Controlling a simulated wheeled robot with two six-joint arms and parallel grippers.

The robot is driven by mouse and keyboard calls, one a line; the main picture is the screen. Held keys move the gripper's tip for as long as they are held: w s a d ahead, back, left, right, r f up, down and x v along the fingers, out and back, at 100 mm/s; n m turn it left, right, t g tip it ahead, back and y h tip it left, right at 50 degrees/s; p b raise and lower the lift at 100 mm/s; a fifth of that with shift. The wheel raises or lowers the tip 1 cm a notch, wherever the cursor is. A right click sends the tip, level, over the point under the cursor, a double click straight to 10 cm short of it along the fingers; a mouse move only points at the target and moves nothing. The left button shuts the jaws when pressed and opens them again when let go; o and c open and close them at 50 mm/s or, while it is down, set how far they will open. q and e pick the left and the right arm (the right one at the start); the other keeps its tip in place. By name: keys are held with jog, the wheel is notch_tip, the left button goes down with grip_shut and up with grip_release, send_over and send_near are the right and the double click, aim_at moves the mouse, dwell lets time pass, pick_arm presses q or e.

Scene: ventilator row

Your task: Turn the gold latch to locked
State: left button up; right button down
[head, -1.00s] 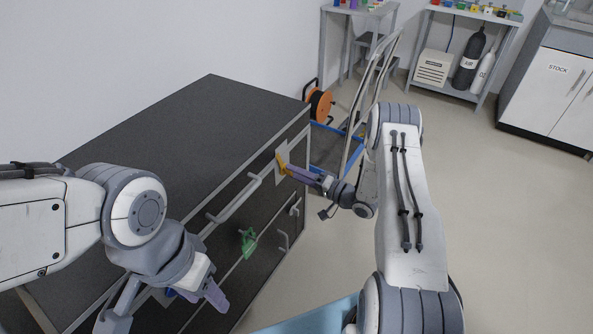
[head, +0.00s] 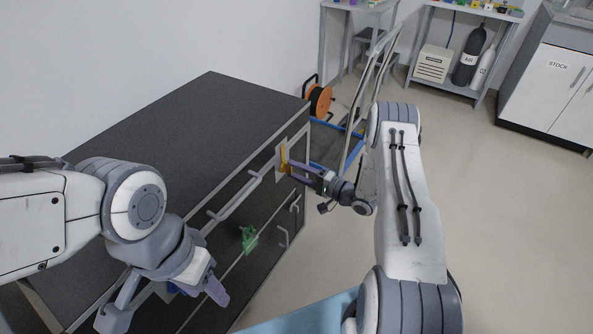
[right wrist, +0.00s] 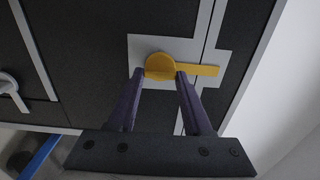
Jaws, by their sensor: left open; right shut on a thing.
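The gold latch (head: 284,158) is on a pale plate near the right end of the dark cabinet's front. In the right wrist view the latch (right wrist: 160,66) has a round knob, and its bar (right wrist: 205,70) points right across the gap in the plate. My right gripper (head: 291,165) is shut on the latch's knob; in the right wrist view its purple fingers (right wrist: 159,74) sit on either side of the knob. My left gripper (head: 185,305) is open and empty, low in front of the cabinet's left part.
The dark cabinet (head: 190,120) has a long handle (head: 236,200) and a green piece (head: 249,238) on its front. A cart with a metal rail (head: 365,95) and an orange reel (head: 320,100) stand beyond the cabinet. The floor at right is clear.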

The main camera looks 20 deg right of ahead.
jog(key=shift+d, duration=0.2)
jog(key=shift+c, duration=1.6)
grip_release()
jog(key=shift+a, duration=0.1)
jog(key=v, duration=1)
